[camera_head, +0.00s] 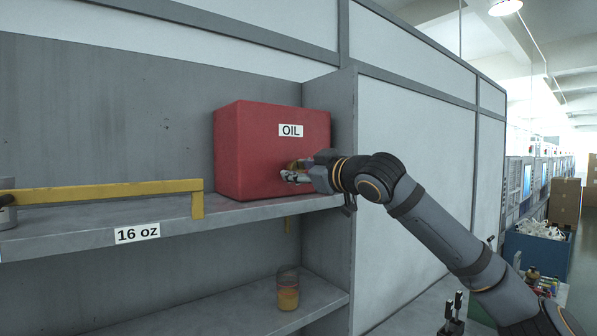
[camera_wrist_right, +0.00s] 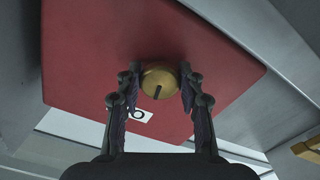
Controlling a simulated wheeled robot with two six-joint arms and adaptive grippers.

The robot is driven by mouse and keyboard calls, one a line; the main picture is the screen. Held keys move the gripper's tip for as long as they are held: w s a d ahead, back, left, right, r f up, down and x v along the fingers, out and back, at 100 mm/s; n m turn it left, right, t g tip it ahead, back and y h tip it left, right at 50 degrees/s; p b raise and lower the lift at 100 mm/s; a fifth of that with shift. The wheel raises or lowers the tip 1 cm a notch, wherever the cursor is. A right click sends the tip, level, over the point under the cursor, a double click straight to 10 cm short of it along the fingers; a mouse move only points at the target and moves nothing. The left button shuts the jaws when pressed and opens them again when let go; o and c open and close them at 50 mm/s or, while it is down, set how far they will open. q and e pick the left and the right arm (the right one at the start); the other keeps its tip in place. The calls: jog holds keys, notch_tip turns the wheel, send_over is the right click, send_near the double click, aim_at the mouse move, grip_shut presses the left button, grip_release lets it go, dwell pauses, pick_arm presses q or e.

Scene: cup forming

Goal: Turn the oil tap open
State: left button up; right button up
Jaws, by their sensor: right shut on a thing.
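The red oil box (camera_head: 260,150) with a white "OIL" label (camera_head: 290,130) stands on the upper shelf, and it fills much of the right wrist view (camera_wrist_right: 90,60). Its brass tap knob (camera_wrist_right: 159,83) has a dark mark on its face. My right gripper (camera_head: 297,175) is at the box front, its fingers (camera_wrist_right: 158,92) closed on either side of the knob. In the head view the gripper mostly hides the knob. My left gripper is not in view.
A yellow rail (camera_head: 110,192) runs along the upper shelf (camera_head: 80,232), above a "16 oz" label (camera_head: 137,233). A grey side panel (camera_head: 335,230) stands close to the gripper's right. The lower shelf (camera_head: 230,308) is mostly bare around the cup.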

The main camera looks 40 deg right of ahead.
jog(key=n, duration=0.3)
jog(key=shift+n, duration=0.4)
jog(key=n, duration=0.3)
jog(key=shift+n, duration=0.3)
jog(key=n, duration=0.3)
jog(key=shift+n, duration=2.1)
jog(key=o, duration=1.2)
jog(key=shift+r, duration=0.1)
